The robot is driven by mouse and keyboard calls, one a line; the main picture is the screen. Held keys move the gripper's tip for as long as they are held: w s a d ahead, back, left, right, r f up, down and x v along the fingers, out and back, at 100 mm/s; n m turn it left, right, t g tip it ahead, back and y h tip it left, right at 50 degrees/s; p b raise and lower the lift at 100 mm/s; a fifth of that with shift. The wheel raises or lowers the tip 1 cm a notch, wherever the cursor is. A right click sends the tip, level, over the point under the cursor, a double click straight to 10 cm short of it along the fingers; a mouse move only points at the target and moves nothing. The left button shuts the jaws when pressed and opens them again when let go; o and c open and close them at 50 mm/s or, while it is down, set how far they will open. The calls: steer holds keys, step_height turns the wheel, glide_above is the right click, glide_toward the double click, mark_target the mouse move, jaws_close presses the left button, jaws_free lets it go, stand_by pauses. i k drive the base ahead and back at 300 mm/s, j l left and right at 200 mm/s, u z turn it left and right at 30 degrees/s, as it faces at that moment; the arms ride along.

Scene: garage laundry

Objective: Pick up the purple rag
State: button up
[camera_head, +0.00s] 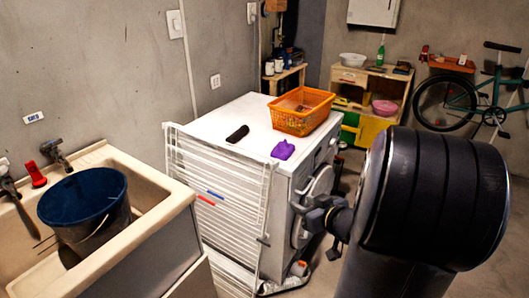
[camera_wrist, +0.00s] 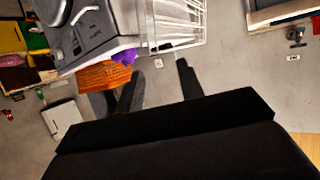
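The purple rag (camera_head: 283,149) lies crumpled on the white top of the washing machine (camera_head: 240,108), near its front edge and just in front of the orange basket (camera_head: 300,122). In the wrist view the rag (camera_wrist: 126,57) shows beside the basket (camera_wrist: 103,76), left of the fingers. My gripper (camera_head: 322,216) is at the front of the washing machine, by its round door and lower in the picture than the rag. In the wrist view the two dark fingers (camera_wrist: 160,82) stand apart with nothing between them.
A white drying rack (camera_head: 220,195) leans along the machine's left side. A black object (camera_head: 238,134) lies on the machine top. A sink (camera_head: 150,222) with a dark blue bucket (camera_head: 85,205) stands at left. A shelf (camera_head: 372,85) and a bicycle (camera_head: 470,98) are behind.

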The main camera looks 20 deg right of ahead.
mark_target(283, 150)
steer(key=i+l+u, duration=0.15)
steer(key=l+u, duration=0.95)
steer(key=l, duration=1.45)
